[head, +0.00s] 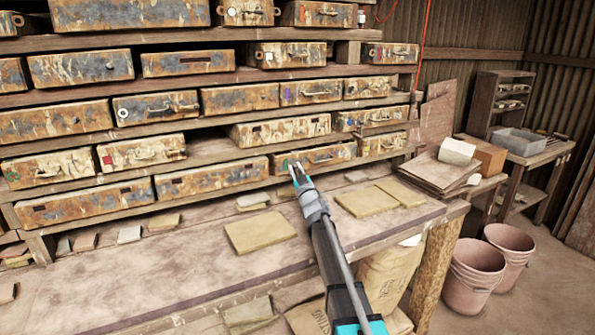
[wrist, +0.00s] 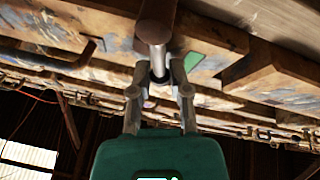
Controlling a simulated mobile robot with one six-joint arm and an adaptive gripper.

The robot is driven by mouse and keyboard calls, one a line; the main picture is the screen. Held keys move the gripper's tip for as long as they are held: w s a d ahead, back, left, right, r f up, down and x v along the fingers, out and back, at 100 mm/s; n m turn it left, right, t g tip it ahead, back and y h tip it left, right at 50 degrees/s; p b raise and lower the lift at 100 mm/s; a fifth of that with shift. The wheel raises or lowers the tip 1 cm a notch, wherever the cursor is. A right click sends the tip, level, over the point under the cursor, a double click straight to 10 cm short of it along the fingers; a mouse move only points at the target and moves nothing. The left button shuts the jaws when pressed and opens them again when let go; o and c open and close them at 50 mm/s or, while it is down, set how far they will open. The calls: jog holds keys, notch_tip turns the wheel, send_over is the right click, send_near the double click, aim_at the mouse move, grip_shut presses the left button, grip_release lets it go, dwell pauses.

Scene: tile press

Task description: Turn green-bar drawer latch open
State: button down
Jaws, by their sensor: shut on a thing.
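The green-bar drawer (head: 325,156) is a rusty, worn front in the lower row of the rack, and my gripper (head: 297,168) reaches its left end. Its green bar shows in the wrist view (wrist: 194,60), just right of the fingers. In the wrist view, my gripper (wrist: 159,78) is shut on the latch (wrist: 155,32), a round grey metal piece with a brown, rusty upper part. The fingers touch it on both sides. In the head view the latch is too small and covered by my gripper to make out its turn.
Other rusty drawers (head: 208,178) fill the rack on both sides and above. Below is a workbench (head: 180,260) with flat tiles (head: 260,232) on it. Pink buckets (head: 475,268) stand on the floor at right. The space over the bench's front is mostly free.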

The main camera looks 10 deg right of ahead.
aim_at(284, 170)
jog(key=a+n+g+y, duration=0.1)
jog(key=n+y, duration=0.1)
jog(key=n, duration=0.1)
jog(key=f+n+g+y, duration=0.1)
jog(key=n, duration=0.3)
jog(key=a+f+n+g+y+b, duration=0.1)
jog(key=n+y, duration=0.1)
jog(key=n, duration=0.2)
jog(key=shift+s+a+y, duration=0.3)
jog(key=shift+s+a, duration=0.05)
jog(key=shift+s, duration=0.05)
jog(key=shift+s+a+f+n+g+y, duration=0.1)
jog(key=shift+a+f+n+g+y, duration=0.4)
jog(key=shift+n, duration=1.2)
jog(key=shift+s+d+f+n+g+y, duration=0.15)
jog(key=shift+f+n+g, duration=0.65)
jog(key=shift+n, duration=0.9)
jog(key=shift+a+f+n+g+y, duration=0.3)
jog(key=shift+n+g, duration=0.6)
jog(key=shift+n, duration=0.8)
jog(key=shift+d, duration=0.1)
jog(key=c, duration=0.7)
grip_release()
jog(key=shift+f, duration=0.1)
